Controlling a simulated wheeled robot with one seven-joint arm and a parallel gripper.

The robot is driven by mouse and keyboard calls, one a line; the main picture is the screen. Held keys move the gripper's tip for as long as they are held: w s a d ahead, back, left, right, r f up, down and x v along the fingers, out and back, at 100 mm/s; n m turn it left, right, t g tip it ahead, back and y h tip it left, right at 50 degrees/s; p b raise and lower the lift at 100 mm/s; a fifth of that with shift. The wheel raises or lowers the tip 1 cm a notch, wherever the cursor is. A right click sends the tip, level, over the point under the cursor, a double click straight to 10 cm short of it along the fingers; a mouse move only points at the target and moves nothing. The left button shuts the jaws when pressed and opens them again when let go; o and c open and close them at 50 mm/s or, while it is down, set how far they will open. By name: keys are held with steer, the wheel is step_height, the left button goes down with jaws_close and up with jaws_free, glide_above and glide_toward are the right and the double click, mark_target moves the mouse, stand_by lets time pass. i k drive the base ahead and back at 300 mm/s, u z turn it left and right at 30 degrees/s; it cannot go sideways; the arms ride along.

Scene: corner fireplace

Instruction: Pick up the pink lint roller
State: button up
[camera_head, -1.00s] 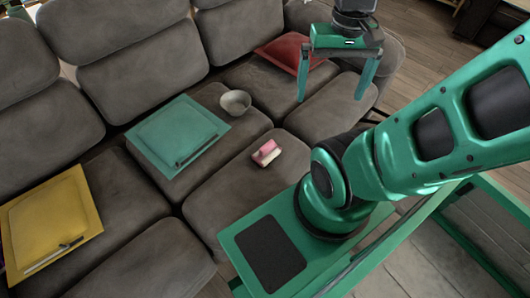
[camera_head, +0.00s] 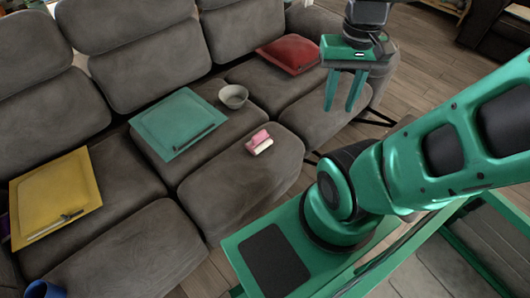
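A small pink and white object (camera_head: 259,142), which looks like the pink lint roller, lies on the grey sofa seat (camera_head: 235,185) in the head view. It is in the middle of the picture, in front of the bowl, and nothing covers it. My gripper (camera_head: 341,108) hangs above and to the right of it, near the sofa's right end. Its two green fingers point down with an empty gap between them. The gripper is well apart from the pink object.
A grey bowl (camera_head: 233,96) stands behind the pink object. A teal cushion (camera_head: 165,118) with a dark thin item, a yellow cushion (camera_head: 50,190) with a stick-like item and a red cushion (camera_head: 286,55) lie on the sofa. A blue object (camera_head: 45,289) is at bottom left. Wooden floor shows at right.

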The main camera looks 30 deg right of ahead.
mark_target(257, 138)
steer(key=z, duration=0.2)
steer(key=k, duration=0.1)
steer(key=z, duration=0.7)
steer(key=i, duration=0.45)
steer(key=u, duration=0.15)
